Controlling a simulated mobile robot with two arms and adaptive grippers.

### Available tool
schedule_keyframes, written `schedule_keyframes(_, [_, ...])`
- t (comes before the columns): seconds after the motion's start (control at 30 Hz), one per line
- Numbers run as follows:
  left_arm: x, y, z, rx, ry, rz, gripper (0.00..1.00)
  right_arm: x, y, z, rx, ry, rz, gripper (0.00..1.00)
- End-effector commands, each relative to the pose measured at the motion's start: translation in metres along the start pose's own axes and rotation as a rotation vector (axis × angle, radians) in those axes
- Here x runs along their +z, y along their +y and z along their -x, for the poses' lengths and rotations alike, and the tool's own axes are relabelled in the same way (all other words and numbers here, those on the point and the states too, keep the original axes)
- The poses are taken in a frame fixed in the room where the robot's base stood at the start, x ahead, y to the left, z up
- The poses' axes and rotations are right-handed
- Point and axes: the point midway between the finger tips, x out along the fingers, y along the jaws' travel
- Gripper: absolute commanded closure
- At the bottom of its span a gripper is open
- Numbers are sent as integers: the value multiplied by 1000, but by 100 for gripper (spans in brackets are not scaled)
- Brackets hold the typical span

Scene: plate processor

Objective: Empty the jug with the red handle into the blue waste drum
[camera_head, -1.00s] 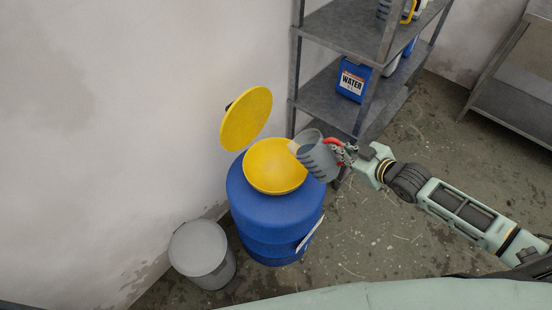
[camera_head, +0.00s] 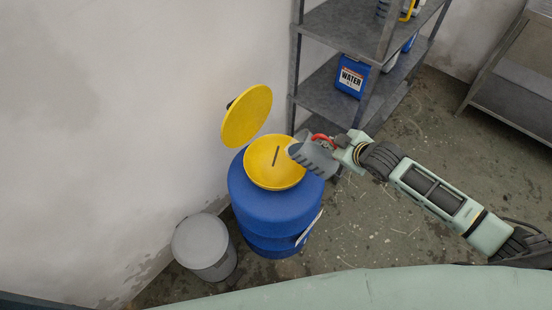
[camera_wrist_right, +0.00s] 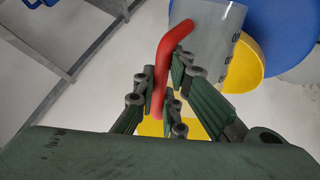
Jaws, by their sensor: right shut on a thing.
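The jug (camera_head: 314,160) with the red handle (camera_head: 321,137) is tipped well over, its mouth to the left above the yellow funnel (camera_head: 258,178) of the blue waste drum (camera_head: 262,207). A short dark streak, apparently liquid, shows over the funnel, left of the jug's mouth. My right gripper (camera_head: 338,147) is shut on the red handle, to the right of the drum. In the right wrist view my gripper's fingers (camera_wrist_right: 165,88) close around the red handle (camera_wrist_right: 166,60), and the clear jug wall (camera_wrist_right: 213,30) lies beyond. The jug's contents are hard to see. My left gripper is not in view.
The yellow lid (camera_head: 246,116) stands open behind the funnel, near the wall. A grey bin (camera_head: 203,245) stands left of the drum. The floor to the right is open.

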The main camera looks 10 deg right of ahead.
Motion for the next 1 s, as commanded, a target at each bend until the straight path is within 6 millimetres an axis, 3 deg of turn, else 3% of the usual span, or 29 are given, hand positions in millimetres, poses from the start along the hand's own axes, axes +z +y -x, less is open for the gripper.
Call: schedule_keyframes(1.0, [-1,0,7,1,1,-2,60,-12,0,-2,2,-69,52,100])
